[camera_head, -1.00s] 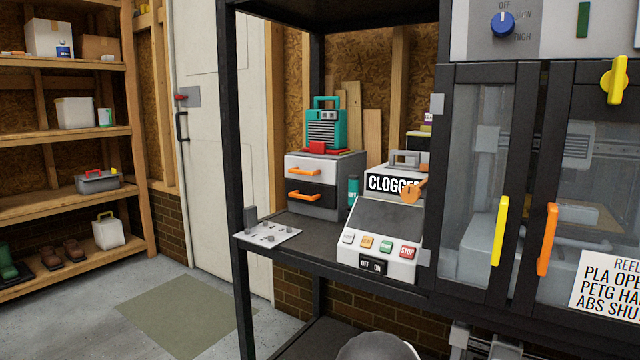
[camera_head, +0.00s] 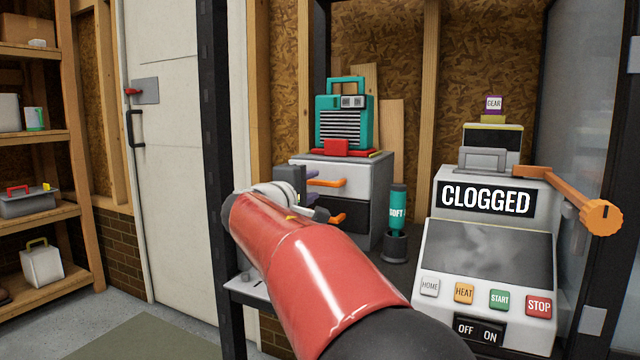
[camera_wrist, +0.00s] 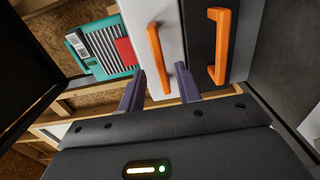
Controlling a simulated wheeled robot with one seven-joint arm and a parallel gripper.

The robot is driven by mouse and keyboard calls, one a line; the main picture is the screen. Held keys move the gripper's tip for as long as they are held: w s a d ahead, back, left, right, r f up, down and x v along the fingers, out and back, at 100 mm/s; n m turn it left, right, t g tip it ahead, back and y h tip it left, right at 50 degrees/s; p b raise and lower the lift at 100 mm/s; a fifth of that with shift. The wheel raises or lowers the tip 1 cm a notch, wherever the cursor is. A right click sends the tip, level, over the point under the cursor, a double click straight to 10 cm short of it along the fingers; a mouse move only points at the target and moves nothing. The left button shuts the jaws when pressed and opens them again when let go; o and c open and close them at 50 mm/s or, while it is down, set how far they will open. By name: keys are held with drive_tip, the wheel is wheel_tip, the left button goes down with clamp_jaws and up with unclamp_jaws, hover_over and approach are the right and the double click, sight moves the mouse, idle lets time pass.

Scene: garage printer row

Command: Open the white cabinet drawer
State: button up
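A small grey cabinet (camera_head: 383,185) stands on the dark shelf, with a white upper drawer (camera_head: 356,178) and a black lower drawer (camera_head: 352,213). Each has an orange bar handle. The white drawer looks shut. My gripper (camera_head: 317,190) is at the left front of the cabinet, partly hidden by my red arm. In the wrist view, my gripper (camera_wrist: 160,87) is open, its two dark purple fingers on either side of the white drawer's handle (camera_wrist: 157,55). Whether they touch it I cannot tell. The black drawer's handle (camera_wrist: 219,45) is outside the fingers, to the right.
A teal radio-like box (camera_head: 345,120) and a red item (camera_head: 349,147) sit on the cabinet. A teal bottle (camera_head: 397,205) stands close to its right. A white machine marked "CLOGGED" (camera_head: 485,198) is further right. A black shelf post (camera_head: 215,150) stands left.

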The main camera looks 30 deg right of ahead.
sight(317, 184)
drive_tip(key=shift+x, duration=2.15)
clamp_jaws()
